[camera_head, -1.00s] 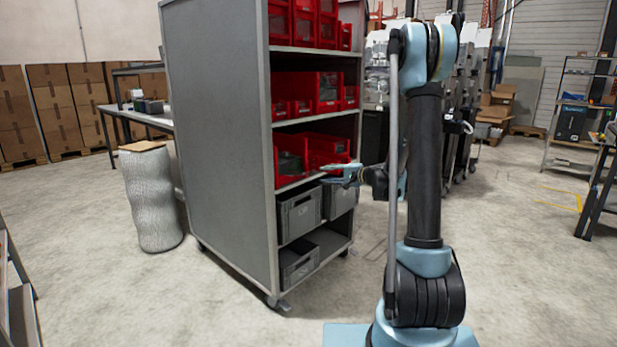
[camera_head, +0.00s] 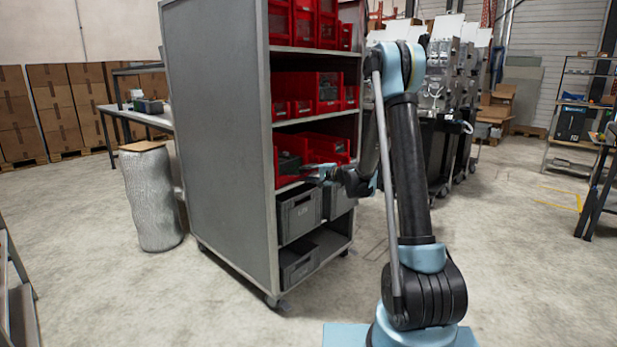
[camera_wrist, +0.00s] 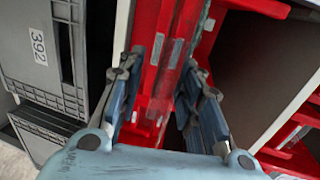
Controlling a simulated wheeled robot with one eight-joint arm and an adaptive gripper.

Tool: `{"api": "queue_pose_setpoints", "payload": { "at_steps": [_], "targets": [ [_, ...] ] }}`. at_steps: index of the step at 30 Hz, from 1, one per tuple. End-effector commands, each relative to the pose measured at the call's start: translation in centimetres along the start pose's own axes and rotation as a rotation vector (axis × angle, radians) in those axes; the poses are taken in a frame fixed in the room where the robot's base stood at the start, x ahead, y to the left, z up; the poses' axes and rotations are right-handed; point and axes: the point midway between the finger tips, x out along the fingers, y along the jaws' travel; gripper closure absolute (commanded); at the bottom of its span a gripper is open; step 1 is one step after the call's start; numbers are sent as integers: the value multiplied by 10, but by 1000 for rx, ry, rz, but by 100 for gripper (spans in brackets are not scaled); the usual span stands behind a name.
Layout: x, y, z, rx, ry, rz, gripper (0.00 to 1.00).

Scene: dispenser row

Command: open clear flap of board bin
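Red bins (camera_head: 322,147) stand on the lower middle shelf of the grey rack, and dark contents show in the nearest one. My gripper (camera_head: 312,171) is at the front of this shelf, close to the bin fronts. In the wrist view my gripper (camera_wrist: 167,75) is open, its two blue-grey fingers apart on either side of a red bin front (camera_wrist: 150,60) with pale labels. A glassy, see-through strip (camera_wrist: 183,58), which looks like the clear flap, runs along that front between the fingers. Whether a finger touches it I cannot tell.
Grey crates (camera_head: 299,212) sit right below the red bins; one crate with label 392 (camera_wrist: 38,45) fills the left of the wrist view. The rack's side panel (camera_head: 215,150) stands left of the bins. Open floor (camera_head: 540,270) lies to the right.

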Motion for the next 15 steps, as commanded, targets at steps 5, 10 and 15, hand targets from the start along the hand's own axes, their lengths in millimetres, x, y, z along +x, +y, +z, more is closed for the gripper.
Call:
{"api": "queue_pose_setpoints", "payload": {
  "at_steps": [5, 10, 15],
  "targets": [
    [0, 0, 0, 0, 0, 0, 67],
    [0, 0, 0, 0, 0, 1, 100],
    [-1, 1, 0, -1, 0, 2, 100]
  ]
}}
